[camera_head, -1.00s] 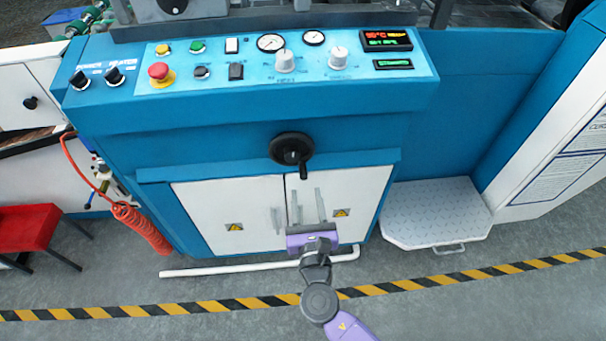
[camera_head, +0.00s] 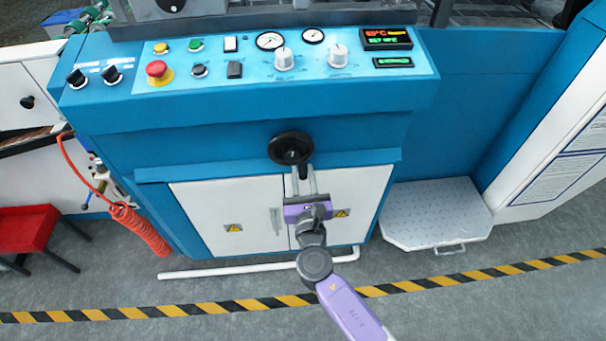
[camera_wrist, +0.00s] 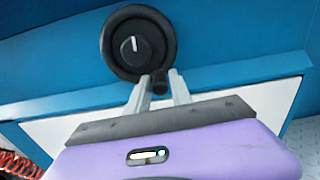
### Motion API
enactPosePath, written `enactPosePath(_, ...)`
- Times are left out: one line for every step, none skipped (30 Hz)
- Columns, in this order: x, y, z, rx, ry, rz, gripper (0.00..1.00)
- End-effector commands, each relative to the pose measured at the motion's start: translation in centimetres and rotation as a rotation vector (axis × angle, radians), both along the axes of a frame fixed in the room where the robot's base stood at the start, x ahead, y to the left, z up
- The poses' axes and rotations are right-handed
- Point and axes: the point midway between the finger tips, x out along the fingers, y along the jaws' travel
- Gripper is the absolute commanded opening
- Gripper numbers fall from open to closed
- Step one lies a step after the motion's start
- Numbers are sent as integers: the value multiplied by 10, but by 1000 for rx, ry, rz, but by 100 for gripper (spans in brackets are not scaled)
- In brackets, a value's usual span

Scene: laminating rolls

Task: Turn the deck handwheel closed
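The deck handwheel (camera_head: 291,144) is a black round wheel on the front of the blue machine, above the white cabinet doors. Its black crank handle (camera_wrist: 160,82) points out at the lower right of the wheel. The white mark on the hub (camera_wrist: 134,44) is near upright in the wrist view. My gripper (camera_head: 303,173) is just below the wheel, its two grey fingers pointing up at it. The fingers are apart and the handle's end shows between their tips, with no clear grip. How deep the handle sits between them I cannot tell.
A blue control panel (camera_head: 205,72) with knobs, gauges and a red button (camera_head: 157,69) juts out above the wheel. White doors (camera_head: 225,215) with handles lie behind my gripper. A metal step (camera_head: 433,212) stands right, a red stool (camera_head: 28,231) left.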

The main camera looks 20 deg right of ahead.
Motion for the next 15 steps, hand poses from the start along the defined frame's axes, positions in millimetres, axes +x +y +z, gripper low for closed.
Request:
enactPosePath(0, 0, 0, 0, 0, 0, 14)
enactPosePath(0, 0, 0, 0, 0, 0, 8)
enactPosePath(0, 0, 0, 0, 0, 0, 0)
enactPosePath(0, 0, 0, 0, 0, 0, 0)
enactPosePath(0, 0, 0, 0, 0, 0, 0)
enactPosePath(0, 0, 0, 0, 0, 0, 0)
enactPosePath(0, 0, 0, 0, 0, 0, 0)
enactPosePath(0, 0, 0, 1, 0, 0, 0)
enactPosePath(0, 0, 0, 2, -1, 0, 0)
enactPosePath(0, 0, 0, 4, -1, 0, 0)
enactPosePath(0, 0, -1, 6, -2, 0, 0)
enactPosePath(0, 1, -1, 11, -4, 0, 0)
enactPosePath(0, 1, -1, 16, -5, 0, 0)
enactPosePath(0, 1, -2, 23, -8, 0, 0)
enactPosePath(0, 1, -2, 34, -11, -1, 0)
